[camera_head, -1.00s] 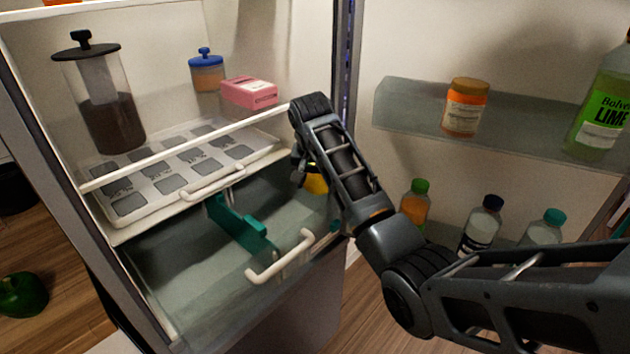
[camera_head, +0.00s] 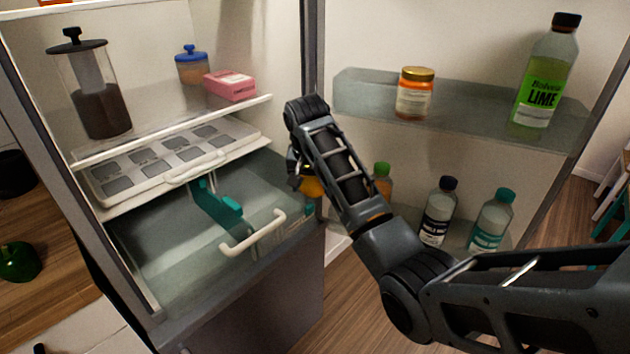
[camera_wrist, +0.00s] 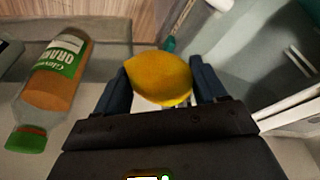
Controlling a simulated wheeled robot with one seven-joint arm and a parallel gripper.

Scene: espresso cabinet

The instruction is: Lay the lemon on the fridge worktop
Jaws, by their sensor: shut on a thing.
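The yellow lemon (camera_wrist: 160,78) sits between the two dark fingers of my gripper (camera_wrist: 160,88) in the wrist view, and the gripper is shut on it. In the head view the lemon (camera_head: 311,187) shows only in part, mostly hidden behind my gripper (camera_head: 298,178) and arm. The gripper holds it in the air at the right front of the open fridge, between the drawer and the door. I cannot make out the fridge worktop for certain.
The fridge's clear drawer (camera_head: 160,260) with a white handle (camera_head: 253,233) is to the left.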

